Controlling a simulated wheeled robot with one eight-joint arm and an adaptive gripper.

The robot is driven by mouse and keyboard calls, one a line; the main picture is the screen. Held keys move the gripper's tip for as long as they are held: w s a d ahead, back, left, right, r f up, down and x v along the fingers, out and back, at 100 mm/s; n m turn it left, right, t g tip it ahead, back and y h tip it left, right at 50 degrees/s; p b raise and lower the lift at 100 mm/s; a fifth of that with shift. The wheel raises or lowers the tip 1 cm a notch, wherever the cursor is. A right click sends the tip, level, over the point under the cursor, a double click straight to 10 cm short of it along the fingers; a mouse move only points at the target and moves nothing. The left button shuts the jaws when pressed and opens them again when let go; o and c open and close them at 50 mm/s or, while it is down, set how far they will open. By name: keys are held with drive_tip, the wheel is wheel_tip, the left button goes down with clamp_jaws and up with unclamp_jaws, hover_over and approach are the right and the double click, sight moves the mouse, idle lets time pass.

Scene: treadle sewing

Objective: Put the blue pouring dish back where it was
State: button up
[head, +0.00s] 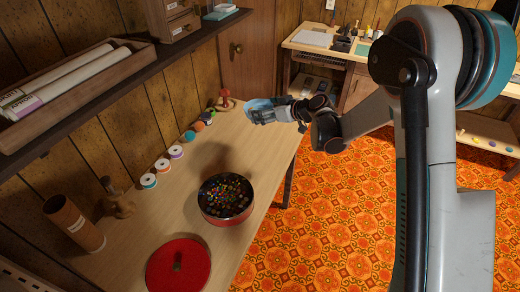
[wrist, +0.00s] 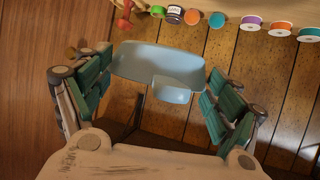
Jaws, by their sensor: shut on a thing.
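The blue pouring dish (wrist: 158,62) is light blue and sits between the green-padded fingers of my gripper (wrist: 160,80) in the wrist view. A smaller block-like part of it juts out toward the palm. In the head view the dish (head: 260,111) is held above the far end of the wooden table, near its right edge. My gripper (head: 282,108) is shut on it there and partly hides it. I cannot tell what spot on the table lies directly under the dish.
A row of thread spools (head: 162,166) runs along the wall side. A red stand (head: 225,98) is at the table's far end. A round tin of buttons (head: 225,212) and its red lid (head: 178,266) stand nearer. The table's middle (head: 205,160) is clear.

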sight(265, 152)
drive_tip(key=shift+w+d+r+t, duration=0.1)
drive_tip(key=shift+w+r+t, duration=0.3)
drive_tip(key=shift+r, duration=0.15)
drive_tip(key=shift+f, duration=0.15)
drive_tip(key=shift+m, duration=0.3)
wheel_tip(265, 152, down, 19)
drive_tip(key=b, duration=0.7)
drive_tip(key=shift+w+f, duration=0.1)
drive_tip(key=shift+f, duration=0.1)
drive_tip(key=shift+r, duration=0.1)
drive_tip(key=o, duration=1)
drive_tip(key=shift+c, duration=0.2)
